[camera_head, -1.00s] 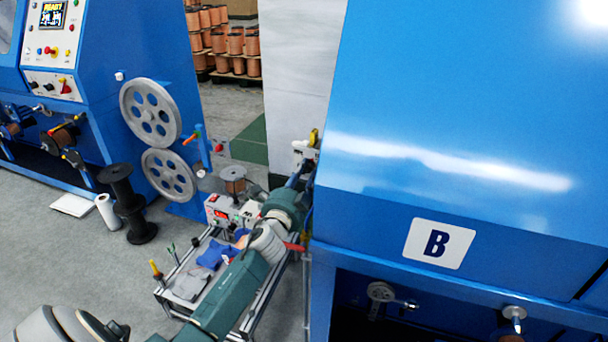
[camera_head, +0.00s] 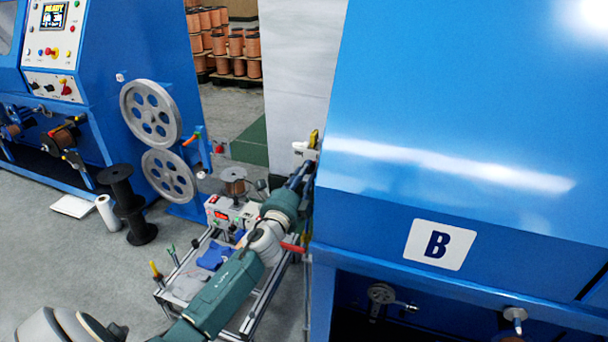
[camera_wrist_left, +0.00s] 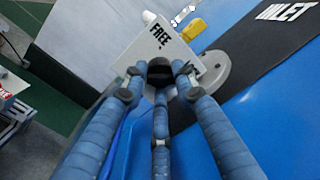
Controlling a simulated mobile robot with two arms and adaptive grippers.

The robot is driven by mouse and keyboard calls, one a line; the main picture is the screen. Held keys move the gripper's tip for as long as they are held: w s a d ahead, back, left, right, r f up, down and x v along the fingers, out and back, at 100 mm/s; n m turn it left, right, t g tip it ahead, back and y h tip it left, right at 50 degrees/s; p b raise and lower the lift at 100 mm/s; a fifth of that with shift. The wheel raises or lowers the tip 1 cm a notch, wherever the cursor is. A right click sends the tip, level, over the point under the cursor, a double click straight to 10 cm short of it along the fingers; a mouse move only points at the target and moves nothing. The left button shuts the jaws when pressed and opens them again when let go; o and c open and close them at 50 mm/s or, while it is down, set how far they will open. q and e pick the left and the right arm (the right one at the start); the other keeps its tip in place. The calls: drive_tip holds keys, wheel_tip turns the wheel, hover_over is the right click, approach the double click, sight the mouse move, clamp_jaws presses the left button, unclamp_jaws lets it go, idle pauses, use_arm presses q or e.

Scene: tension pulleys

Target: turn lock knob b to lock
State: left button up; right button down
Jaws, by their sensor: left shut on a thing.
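My left arm reaches to the near side edge of the blue machine marked B (camera_head: 440,245). In the left wrist view my left gripper (camera_wrist_left: 160,76) has its blue-grey fingers closed around a dark round knob (camera_wrist_left: 159,66), which I take as lock knob b. The knob sits in front of a white plate (camera_wrist_left: 172,45) with the word FREE on it. The fingers cover most of the knob, so its pointing direction cannot be told. A yellow part (camera_wrist_left: 194,29) shows beside the plate; it also shows in the head view (camera_head: 313,138). My right gripper is not in view.
A round grey part (camera_wrist_left: 214,70) and a black strip lettered INLET (camera_wrist_left: 270,45) are beside the plate. A low metal-framed cart (camera_head: 245,325) with a small control box stands under my left arm. Another blue machine with grey pulleys (camera_head: 150,113) stands at left.

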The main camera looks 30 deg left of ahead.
use_arm(q)
drive_tip(key=shift+d, duration=0.1)
drive_tip(key=o, duration=1.2)
drive_tip(key=shift+w+d, duration=0.1)
drive_tip(key=shift+c, duration=0.2)
drive_tip(key=v, duration=1.2)
